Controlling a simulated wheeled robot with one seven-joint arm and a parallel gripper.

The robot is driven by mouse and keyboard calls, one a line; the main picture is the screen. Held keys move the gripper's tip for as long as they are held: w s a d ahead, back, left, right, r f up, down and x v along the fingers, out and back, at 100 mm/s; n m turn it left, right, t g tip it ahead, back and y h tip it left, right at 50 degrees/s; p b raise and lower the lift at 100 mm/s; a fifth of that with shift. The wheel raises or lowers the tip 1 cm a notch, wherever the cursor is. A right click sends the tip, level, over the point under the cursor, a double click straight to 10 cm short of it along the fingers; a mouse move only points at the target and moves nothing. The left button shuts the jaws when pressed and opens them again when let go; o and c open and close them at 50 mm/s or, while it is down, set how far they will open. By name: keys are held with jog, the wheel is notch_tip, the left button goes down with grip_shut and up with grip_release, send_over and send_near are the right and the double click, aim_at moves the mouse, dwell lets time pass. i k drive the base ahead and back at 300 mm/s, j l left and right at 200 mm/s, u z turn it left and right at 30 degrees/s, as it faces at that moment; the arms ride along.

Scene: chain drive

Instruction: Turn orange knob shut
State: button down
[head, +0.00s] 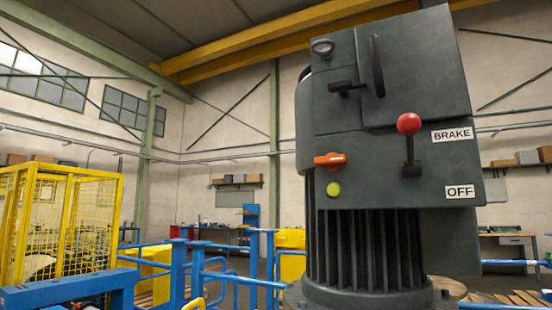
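The orange knob (330,160) is on the front of a dark grey motor housing (345,105), at its lower left. Its handle lies roughly level, with a slight tilt. A yellow-green round button (333,189) sits just below it. My gripper is not in view.
Blue railings (178,270) and a yellow mesh cage (65,215) stand to the left. The space directly before the knob looks clear.

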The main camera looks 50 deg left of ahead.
aim_at(332, 161)
jog(key=u, duration=1.8)
jog(key=k+l+u, duration=0.15)
jog(key=k, duration=0.05)
